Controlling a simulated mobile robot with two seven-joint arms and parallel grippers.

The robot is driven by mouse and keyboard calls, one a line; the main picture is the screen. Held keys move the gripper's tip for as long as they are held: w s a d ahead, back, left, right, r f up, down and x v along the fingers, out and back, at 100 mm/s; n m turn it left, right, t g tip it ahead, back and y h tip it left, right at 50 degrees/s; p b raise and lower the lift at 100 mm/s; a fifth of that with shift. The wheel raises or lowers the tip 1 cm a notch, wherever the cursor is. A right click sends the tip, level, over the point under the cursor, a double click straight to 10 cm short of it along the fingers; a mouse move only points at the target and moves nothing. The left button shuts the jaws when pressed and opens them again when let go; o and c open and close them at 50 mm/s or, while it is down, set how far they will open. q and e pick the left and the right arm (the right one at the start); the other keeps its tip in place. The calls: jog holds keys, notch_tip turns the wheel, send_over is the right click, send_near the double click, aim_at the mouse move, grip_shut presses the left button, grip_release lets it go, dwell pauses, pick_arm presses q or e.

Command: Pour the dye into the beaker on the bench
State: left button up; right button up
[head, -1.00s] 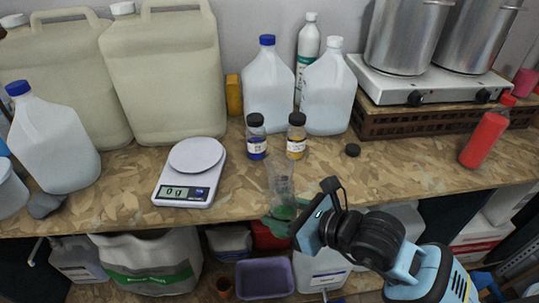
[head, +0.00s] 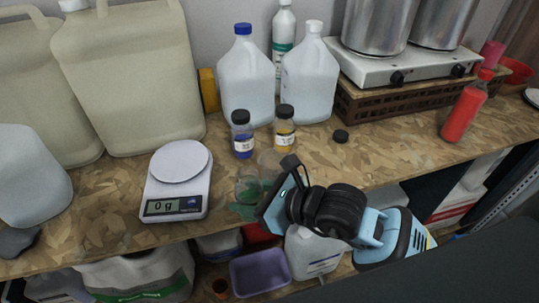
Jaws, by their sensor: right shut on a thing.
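My right gripper (head: 268,204) is at the bench's front edge, shut on a clear container with green dye (head: 245,212) in its lower part. The gripper partly hides it. A faint clear vessel, probably the beaker (head: 270,160), stands on the bench just behind and to the right of it. Their outlines are hard to separate, and I cannot tell whether they touch. I see no stream of dye. A blue dye jar (head: 243,140) and a yellow dye jar (head: 284,130), both black-capped, stand behind. A loose black cap (head: 340,136) lies to the right. My left gripper is out of view.
A scale (head: 179,182) reading 0 g stands left on the bench (head: 110,200). Large jugs (head: 130,80) and white bottles (head: 247,85) line the wall. A hot plate (head: 400,68) with steel pots and a red bottle (head: 463,112) are right.

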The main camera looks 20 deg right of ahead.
dwell(0.3)
jog(key=shift+d+r, duration=0.1)
